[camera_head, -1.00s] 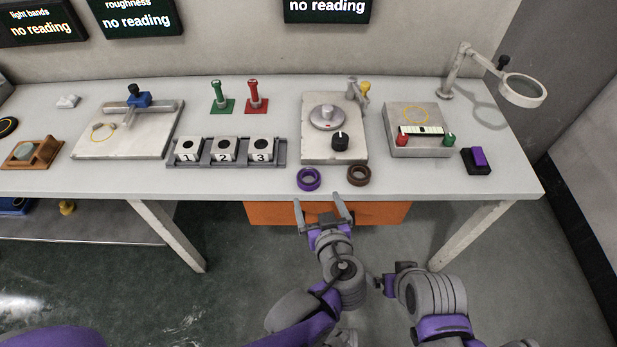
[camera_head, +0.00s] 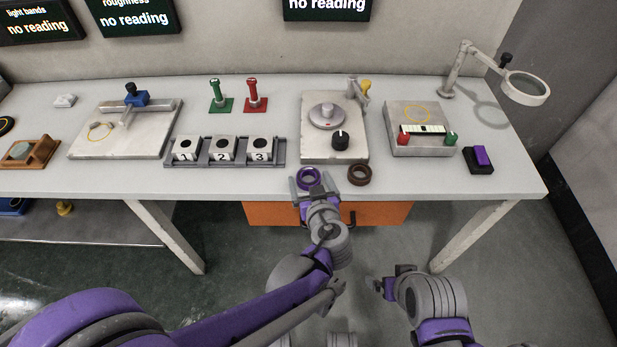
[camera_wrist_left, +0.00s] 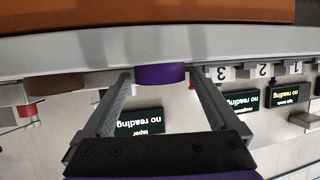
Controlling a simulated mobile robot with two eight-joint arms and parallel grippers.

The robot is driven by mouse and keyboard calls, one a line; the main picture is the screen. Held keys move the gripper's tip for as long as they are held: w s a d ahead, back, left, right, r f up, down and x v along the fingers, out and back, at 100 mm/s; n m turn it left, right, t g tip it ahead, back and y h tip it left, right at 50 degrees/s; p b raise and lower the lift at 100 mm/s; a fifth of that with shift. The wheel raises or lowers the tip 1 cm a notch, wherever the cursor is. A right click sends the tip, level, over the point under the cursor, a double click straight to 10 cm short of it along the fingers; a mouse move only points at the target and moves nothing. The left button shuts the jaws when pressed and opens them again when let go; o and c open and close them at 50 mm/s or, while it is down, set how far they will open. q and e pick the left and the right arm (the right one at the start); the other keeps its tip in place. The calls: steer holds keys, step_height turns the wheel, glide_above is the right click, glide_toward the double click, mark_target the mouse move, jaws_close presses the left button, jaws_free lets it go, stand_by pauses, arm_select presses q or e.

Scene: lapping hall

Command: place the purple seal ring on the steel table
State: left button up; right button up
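The purple seal ring (camera_head: 308,178) lies near the front edge of the steel table (camera_head: 420,182). In the left wrist view the ring (camera_wrist_left: 160,74) shows as a purple band between the finger tips, with a gap on either side. My left gripper (camera_head: 312,182) is open at the table's front edge, its fingers reaching to both sides of the ring. It also shows open in the left wrist view (camera_wrist_left: 163,90). My right gripper (camera_head: 382,287) is low in front of the table, away from the ring; its fingers are too unclear to judge.
A brown ring (camera_head: 359,175) lies close to the right of the purple one. Behind are a plate with a black knob (camera_head: 340,141) and a numbered block rack (camera_head: 280,150). An orange drawer (camera_head: 380,213) is under the edge. Bare tabletop lies left of the ring.

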arm_select(q)
steer(key=c, duration=1.1)
